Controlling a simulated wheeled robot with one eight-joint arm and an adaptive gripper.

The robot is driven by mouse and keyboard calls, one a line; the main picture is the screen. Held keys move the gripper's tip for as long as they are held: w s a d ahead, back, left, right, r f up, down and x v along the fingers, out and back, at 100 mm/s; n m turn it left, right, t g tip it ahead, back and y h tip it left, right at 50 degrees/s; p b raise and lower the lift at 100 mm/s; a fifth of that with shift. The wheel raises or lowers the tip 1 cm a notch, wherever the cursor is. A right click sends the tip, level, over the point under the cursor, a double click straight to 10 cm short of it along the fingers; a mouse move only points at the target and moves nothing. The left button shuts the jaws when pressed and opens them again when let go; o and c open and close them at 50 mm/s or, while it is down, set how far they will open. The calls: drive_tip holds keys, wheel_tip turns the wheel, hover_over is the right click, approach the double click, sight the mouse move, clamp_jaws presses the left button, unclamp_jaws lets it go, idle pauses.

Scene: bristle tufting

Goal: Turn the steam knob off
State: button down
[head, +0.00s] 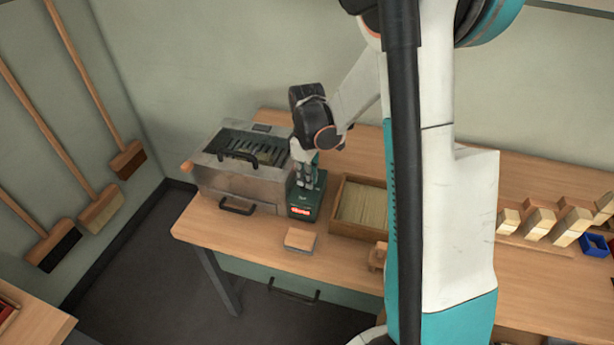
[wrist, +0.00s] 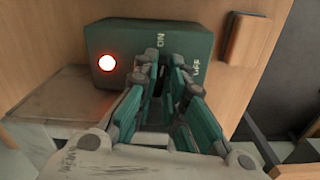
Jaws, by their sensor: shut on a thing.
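The dark green control box (head: 303,211) stands on the table beside the metal steam box. It also shows in the wrist view (wrist: 120,40), with a lit red lamp (wrist: 106,63) and the labels ON and OFF on its top. My gripper (wrist: 165,62) points down at the box between the lamp and the OFF label, its fingers closed around the steam knob. The fingers hide most of the knob, so I cannot tell which label it points to. In the head view my gripper (head: 306,176) is over the box.
The metal steam box (head: 238,183) with black handles stands directly left of the control box. A wooden tray (head: 339,222) of bristles is close on the right. A small wooden block (head: 300,240) lies in front, near the table's edge.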

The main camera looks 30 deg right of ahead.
drive_tip(key=m, duration=0.4)
drive_tip(key=shift+a, duration=0.1)
drive_tip(key=m, duration=0.4)
drive_tip(key=shift+a, duration=0.1)
drive_tip(key=m, duration=0.4)
drive_tip(key=shift+a+m, duration=0.1)
drive_tip(key=shift+m, duration=0.2)
drive_tip(key=shift+w+a+m, duration=0.1)
drive_tip(key=shift+m, duration=1.5)
drive_tip(key=c, duration=1.7)
unclamp_jaws()
drive_tip(key=shift+o, duration=0.2)
